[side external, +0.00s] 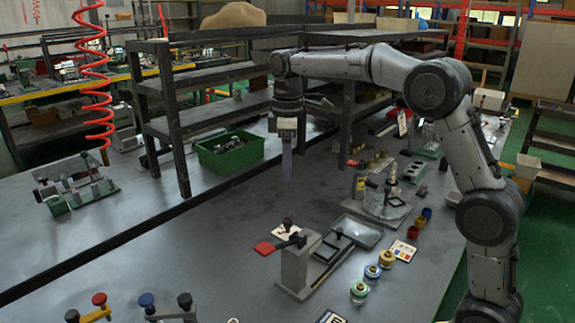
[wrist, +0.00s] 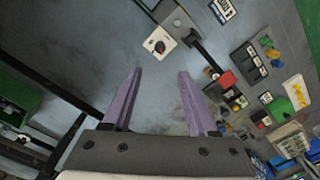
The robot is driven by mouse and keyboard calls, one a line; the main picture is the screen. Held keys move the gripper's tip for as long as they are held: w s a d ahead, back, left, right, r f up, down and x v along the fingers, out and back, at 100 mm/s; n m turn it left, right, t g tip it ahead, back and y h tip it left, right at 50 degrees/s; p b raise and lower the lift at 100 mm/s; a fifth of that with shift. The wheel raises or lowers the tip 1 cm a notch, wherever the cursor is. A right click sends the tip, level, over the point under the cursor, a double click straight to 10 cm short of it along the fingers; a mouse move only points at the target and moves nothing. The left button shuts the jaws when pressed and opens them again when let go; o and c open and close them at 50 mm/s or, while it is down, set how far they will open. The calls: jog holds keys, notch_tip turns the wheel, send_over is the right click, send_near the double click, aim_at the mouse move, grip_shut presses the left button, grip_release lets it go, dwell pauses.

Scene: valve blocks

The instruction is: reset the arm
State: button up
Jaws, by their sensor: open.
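My gripper (side external: 287,172) hangs pointing down above the middle of the grey bench, left of my arm's base, with nothing held. In the wrist view my gripper (wrist: 160,73) shows two purple fingers spread wide apart, with only bare bench between them. A grey valve block (side external: 296,266) stands on the bench in front of the gripper. The gripper is clear of the block.
A white card with a dark knob (wrist: 159,45) lies near the block. A green bin (side external: 230,152) stands by the dark shelf (side external: 180,130). Several coloured rolls (side external: 372,271) and small parts are on the right. Valve pieces (side external: 100,300) stand at front left. Bench below the gripper is clear.

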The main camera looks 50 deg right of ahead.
jog(key=s+a+r+m+t, duration=0.15)
jog(key=s+r, duration=0.25)
jog(key=s, duration=0.4)
jog(key=s+a+r+n+t, duration=0.1)
jog(key=s+r+t, duration=0.1)
jog(key=s+r, duration=0.5)
jog(key=s+a+f+m+t, duration=0.1)
jog(key=s+f+m, duration=0.6)
jog(key=s+f, duration=0.7)
jog(key=shift+a+t, duration=0.15)
jog(key=shift+t, duration=0.4)
